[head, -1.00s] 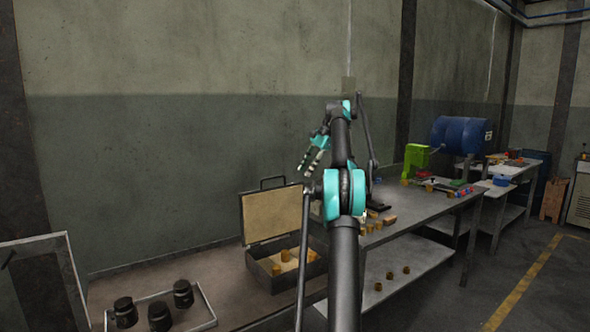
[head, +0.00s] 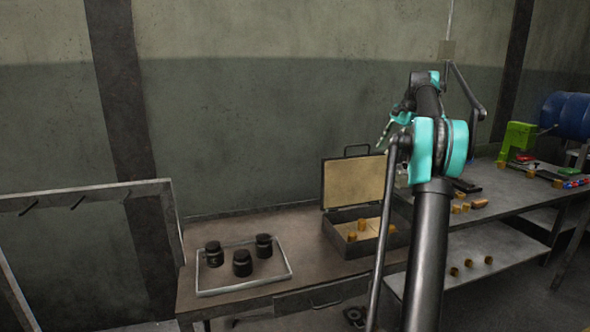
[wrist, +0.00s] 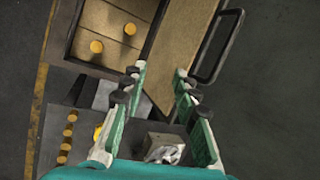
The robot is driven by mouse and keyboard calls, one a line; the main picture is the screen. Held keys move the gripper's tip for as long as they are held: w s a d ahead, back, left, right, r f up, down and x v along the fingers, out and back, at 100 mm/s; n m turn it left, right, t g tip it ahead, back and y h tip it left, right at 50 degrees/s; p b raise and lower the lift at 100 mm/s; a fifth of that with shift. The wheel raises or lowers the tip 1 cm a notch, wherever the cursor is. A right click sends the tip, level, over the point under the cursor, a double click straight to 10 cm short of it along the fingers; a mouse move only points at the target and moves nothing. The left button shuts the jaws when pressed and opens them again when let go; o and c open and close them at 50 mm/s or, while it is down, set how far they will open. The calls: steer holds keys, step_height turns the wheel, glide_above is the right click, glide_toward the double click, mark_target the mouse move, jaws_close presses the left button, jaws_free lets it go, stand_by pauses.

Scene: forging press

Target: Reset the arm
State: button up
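My gripper (wrist: 158,85) is open and empty in the wrist view, its two fingers spread apart with nothing between the tips. It is above the open case (wrist: 165,40), with the lid's edge and dark handle just beyond the fingers. In the head view my gripper (head: 385,130) is small and partly hidden behind my arm, up in front of the wall. The open case (head: 362,215) stands below it on the bench, lid upright, with several brass pieces inside.
A white-rimmed tray (head: 240,290) with 3 dark jars (head: 242,262) sits on the bench left of the case. A green press (head: 516,140) and blue drum (head: 568,115) stand at the right. A metal frame (head: 85,196) is at the left.

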steer(key=s+a+f+n+h, duration=0.2)
steer(key=s+a+f+n, duration=0.1)
steer(key=s+a+f, duration=0.45)
steer(key=s+a+f+n, duration=0.3)
steer(key=s+f, duration=0.6)
steer(key=s, duration=0.3)
steer(key=s+a+f+n+t+h, duration=0.1)
steer(key=s+a+f+n, duration=0.2)
steer(key=s+f, duration=0.5)
steer(key=s+a+f+n+t+h, duration=0.1)
steer(key=s+a+f+n, duration=0.2)
steer(key=s+f, duration=0.6)
steer(key=s+a, duration=0.1)
steer(key=s, duration=0.8)
steer(key=shift+a+f, duration=0.3)
steer(key=shift+f, duration=0.05)
